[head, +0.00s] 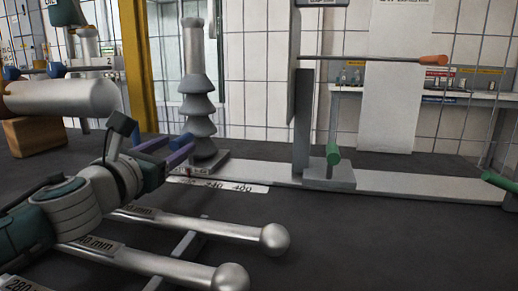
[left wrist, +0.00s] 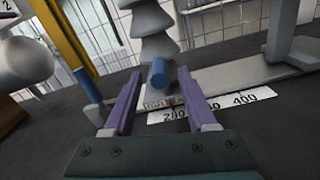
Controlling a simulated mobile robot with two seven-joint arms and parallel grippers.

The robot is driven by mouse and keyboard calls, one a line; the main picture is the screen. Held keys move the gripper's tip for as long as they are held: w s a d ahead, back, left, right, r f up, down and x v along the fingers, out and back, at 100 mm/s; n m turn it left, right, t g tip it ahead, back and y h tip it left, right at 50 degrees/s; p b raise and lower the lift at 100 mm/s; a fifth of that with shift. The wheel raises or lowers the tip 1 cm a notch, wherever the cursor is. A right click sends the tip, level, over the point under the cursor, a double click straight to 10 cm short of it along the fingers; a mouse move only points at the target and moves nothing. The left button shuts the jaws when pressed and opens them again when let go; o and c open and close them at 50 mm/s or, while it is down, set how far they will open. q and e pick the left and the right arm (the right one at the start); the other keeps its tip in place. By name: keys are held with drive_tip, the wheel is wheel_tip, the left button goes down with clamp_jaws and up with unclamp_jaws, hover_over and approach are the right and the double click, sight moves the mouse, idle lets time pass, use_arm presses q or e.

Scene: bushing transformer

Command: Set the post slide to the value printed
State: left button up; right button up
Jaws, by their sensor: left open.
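A grey ribbed post (head: 198,100) stands upright on a small slide base (head: 212,162) at the left end of a pale rail (head: 410,184). A blue handle (left wrist: 158,76) sticks out at its foot. A white scale (head: 222,186) with numbers including 340 and 400 lies along the rail's front; it also shows in the left wrist view (left wrist: 212,108). My left gripper (head: 172,145) is open, its two purple fingers pointing at the post's foot. In the left wrist view the handle appears between the fingertips (left wrist: 158,84); whether they touch it I cannot tell. My right gripper is out of view.
A second stand (head: 302,125) with a green handle (head: 333,153) and an orange-tipped rod (head: 375,59) stands further right on the rail. Metal rods (head: 200,223) with ball ends and mm labels lie in front. Dark surface is clear at the front right.

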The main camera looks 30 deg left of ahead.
use_arm(q)
drive_tip(key=v, duration=0.8)
drive_tip(key=shift+s, duration=0.4)
